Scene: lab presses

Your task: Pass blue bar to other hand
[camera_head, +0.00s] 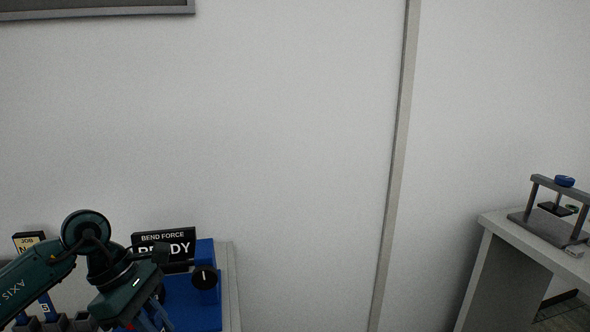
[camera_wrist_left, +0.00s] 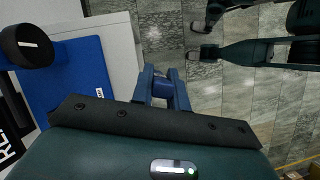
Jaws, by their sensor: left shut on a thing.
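My left gripper (camera_wrist_left: 160,82) shows in the left wrist view, with its two blue-grey fingers close together on a dark blue piece, the blue bar (camera_wrist_left: 161,89). Only a small part of the bar shows between the fingers. In the head view the left gripper (camera_head: 152,318) points down at the lower left, cut by the bottom edge, and the bar cannot be made out there. My right gripper (camera_wrist_left: 201,40) reaches in from the right of the wrist view, its two fingers apart and nothing between them. It is apart from the left gripper and is outside the head view.
A blue bend-force machine (camera_head: 205,305) with a black knob and a "READY" display (camera_head: 165,248) stands beside my left gripper. A rack (camera_head: 55,324) with labelled pieces is at the lower left. A small press (camera_head: 548,222) stands on a white table (camera_head: 505,233) at right.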

